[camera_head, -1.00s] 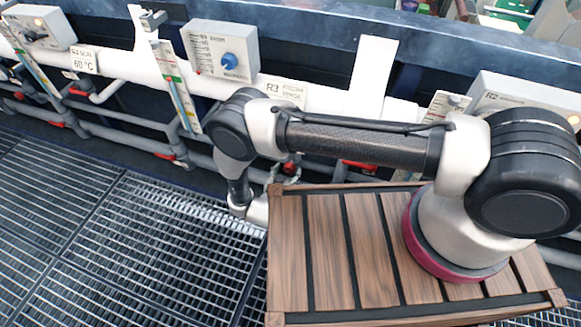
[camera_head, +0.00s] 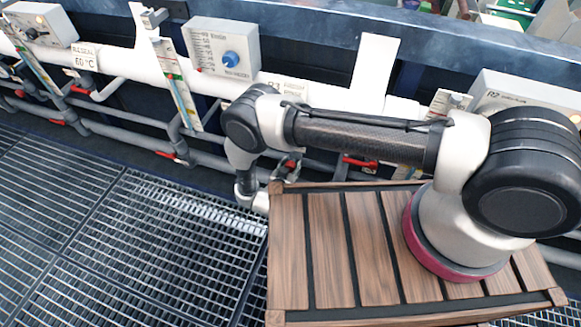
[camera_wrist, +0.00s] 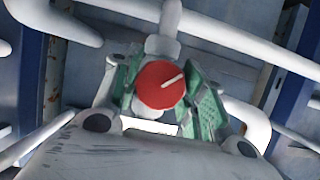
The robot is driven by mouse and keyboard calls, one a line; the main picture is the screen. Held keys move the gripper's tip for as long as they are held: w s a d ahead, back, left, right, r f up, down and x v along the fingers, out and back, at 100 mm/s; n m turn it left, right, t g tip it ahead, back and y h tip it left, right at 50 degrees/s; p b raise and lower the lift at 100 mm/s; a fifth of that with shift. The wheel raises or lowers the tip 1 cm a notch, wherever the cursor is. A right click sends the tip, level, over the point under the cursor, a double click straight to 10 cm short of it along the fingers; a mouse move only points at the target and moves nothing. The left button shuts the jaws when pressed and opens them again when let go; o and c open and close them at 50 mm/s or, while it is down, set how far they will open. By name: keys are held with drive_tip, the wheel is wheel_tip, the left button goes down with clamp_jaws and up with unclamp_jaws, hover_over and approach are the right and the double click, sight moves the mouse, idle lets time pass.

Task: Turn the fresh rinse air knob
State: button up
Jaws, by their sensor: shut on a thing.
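A round red knob (camera_wrist: 160,86) with a white pointer line shows in the wrist view, at the end of a pale pipe stub. The pointer slants up to the right. My gripper (camera_wrist: 165,92) is shut on this knob, with a green-padded finger on each side of it. In the head view my arm hides the gripper and this knob. The R3 label (camera_head: 294,86), whose lower lettering is hard to read, stands on the white rail just behind my arm.
A box with a blue knob (camera_head: 231,59) stands on the rail, left of the R3 label. Grey pipes (camera_head: 130,132) with red-handled valves run below the rail. Pale pipes (camera_wrist: 245,38) pass close to my gripper. The grating floor (camera_head: 130,235) at left is clear.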

drive_tip(key=shift+m, duration=0.3)
drive_tip(key=shift+m+t+y, duration=0.3)
drive_tip(key=shift+m+y, duration=0.6)
drive_tip(key=m+t+y, duration=0.1)
drive_tip(key=m, duration=0.1)
drive_tip(key=shift+m, duration=0.3)
drive_tip(key=m+t+y, duration=0.1)
drive_tip(key=m, duration=0.1)
drive_tip(key=m+y, duration=0.1)
drive_tip(key=m, duration=0.1)
drive_tip(key=shift+t, duration=0.4)
drive_tip(key=shift+m, duration=0.4)
drive_tip(key=o, duration=1)
drive_tip(key=shift+o, duration=0.2)
